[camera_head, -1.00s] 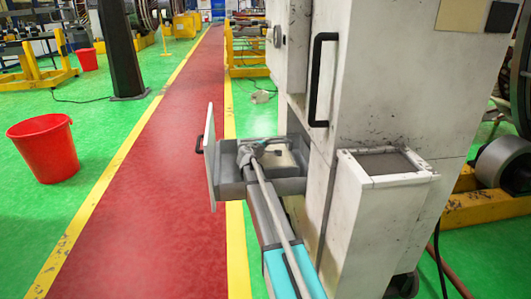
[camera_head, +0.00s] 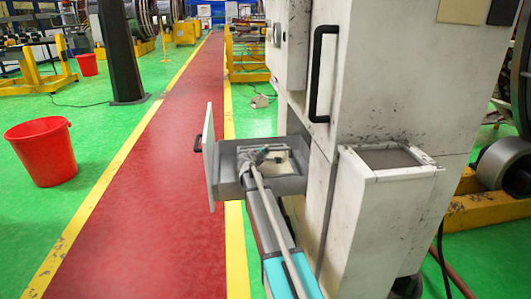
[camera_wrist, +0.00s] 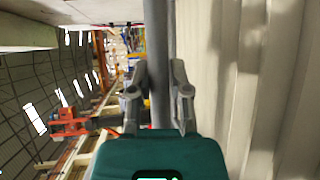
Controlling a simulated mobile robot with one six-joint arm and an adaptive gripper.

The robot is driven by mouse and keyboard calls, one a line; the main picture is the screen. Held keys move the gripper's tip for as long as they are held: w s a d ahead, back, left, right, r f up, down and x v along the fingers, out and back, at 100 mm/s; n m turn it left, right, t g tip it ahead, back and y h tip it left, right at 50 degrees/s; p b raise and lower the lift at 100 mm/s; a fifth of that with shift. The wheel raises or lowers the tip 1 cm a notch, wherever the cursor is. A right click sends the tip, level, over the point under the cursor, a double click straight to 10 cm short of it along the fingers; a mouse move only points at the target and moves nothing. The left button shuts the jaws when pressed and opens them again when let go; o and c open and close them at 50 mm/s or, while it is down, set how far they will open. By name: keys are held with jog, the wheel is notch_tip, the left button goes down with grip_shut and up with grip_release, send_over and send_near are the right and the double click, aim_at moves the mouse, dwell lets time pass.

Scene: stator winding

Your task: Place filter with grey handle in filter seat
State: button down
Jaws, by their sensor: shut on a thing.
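My gripper (camera_head: 260,155) is over the open grey drawer (camera_head: 230,180) in the head view, with my arm reaching up from below. In the wrist view my gripper (camera_wrist: 160,92) has its two fingers closed on either side of a grey bar (camera_wrist: 159,45), which looks like the filter's grey handle. The filter body cannot be made out clearly. A pale surface (camera_head: 284,165) shows inside the drawer beside my gripper; I cannot tell whether it is the filter or the seat.
The drawer's white front panel (camera_head: 208,150) stands out to the left. The white cabinet (camera_head: 390,80) with a black handle (camera_head: 320,75) rises close on the right, above a box with a grey top (camera_head: 390,158). A red bucket (camera_head: 42,152) stands left; the red walkway (camera_head: 140,180) is clear.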

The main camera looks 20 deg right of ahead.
jog(key=shift+f, duration=0.1)
jog(key=c, duration=0.6)
grip_release()
jog(key=shift+s+a+r, duration=0.1)
jog(key=shift+s+r, duration=0.05)
jog(key=shift+r, duration=0.05)
jog(key=p+v, duration=0.2)
jog(key=v, duration=0.9)
jog(key=shift+s+a, duration=0.2)
jog(key=shift+a, duration=0.1)
